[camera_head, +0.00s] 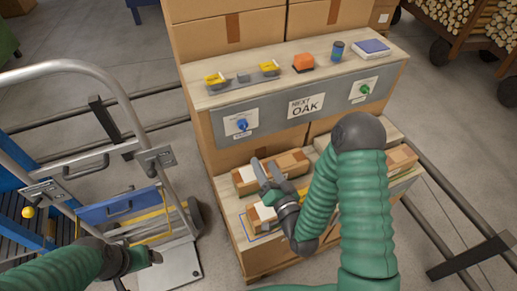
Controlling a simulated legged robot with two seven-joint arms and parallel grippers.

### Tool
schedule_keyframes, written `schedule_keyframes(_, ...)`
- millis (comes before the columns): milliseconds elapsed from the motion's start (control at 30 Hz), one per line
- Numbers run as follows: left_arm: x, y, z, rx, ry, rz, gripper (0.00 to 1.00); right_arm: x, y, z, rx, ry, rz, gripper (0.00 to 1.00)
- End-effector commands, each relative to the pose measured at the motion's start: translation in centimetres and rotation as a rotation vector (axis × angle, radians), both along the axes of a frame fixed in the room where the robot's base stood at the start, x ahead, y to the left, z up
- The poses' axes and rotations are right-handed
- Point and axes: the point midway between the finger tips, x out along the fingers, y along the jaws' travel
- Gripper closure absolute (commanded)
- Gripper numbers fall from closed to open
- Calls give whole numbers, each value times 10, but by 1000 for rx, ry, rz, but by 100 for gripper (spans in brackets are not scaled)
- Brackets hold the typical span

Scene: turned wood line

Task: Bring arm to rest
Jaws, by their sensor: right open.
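My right arm (340,205), in a green ribbed sleeve, reaches in from the lower right and bends back to the left at a dark elbow. My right gripper (264,170) is open, its fingers pointing up and left over the wooden pieces on the lower shelf. I see nothing held between its fingers, and whether they touch a piece I cannot tell. My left arm (65,268) comes in at the lower left. My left gripper (154,256) is small and dark beside the hand truck's base; its fingers are not clear.
Wooden pieces with pale labels (289,163) lie on the lower shelf (233,214). Above it is a panel with an OAK sign (306,105) and two knobs. A worktop (215,98) holds small items. A metal hand truck (85,66) stands left; floor rails run right.

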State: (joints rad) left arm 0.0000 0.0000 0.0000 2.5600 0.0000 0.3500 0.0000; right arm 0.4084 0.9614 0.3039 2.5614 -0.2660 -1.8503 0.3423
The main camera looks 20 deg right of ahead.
Motion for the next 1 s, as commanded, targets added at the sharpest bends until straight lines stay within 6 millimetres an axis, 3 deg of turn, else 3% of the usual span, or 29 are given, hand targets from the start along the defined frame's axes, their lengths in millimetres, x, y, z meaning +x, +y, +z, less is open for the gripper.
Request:
schedule_keyframes(233, 0, 0, 8, 0, 0, 0, 21, 6, 7, 2, -60, 65, 38, 46)
schedule_keyframes(367, 0, 0, 27, 0, 0, 0, 21, 11, 17, -1, -235, 275, 128, 46)
schedule_keyframes(467, 0, 0, 42, 0, 0, 0, 21, 2, 14, -2, -383, 487, 187, 46)
schedule_keyframes(567, 0, 0, 55, 0, 0, 0, 21, -22, 7, 5, -496, 700, 237, 46)
schedule_keyframes(833, 0, 0, 83, 0, 0, 0, 21, -122, -1, 54, -596, 1167, 377, 46)
schedule_keyframes(1000, 0, 0, 85, 0, 0, 0, 21, -150, 2, 65, -590, 1265, 424, 46)
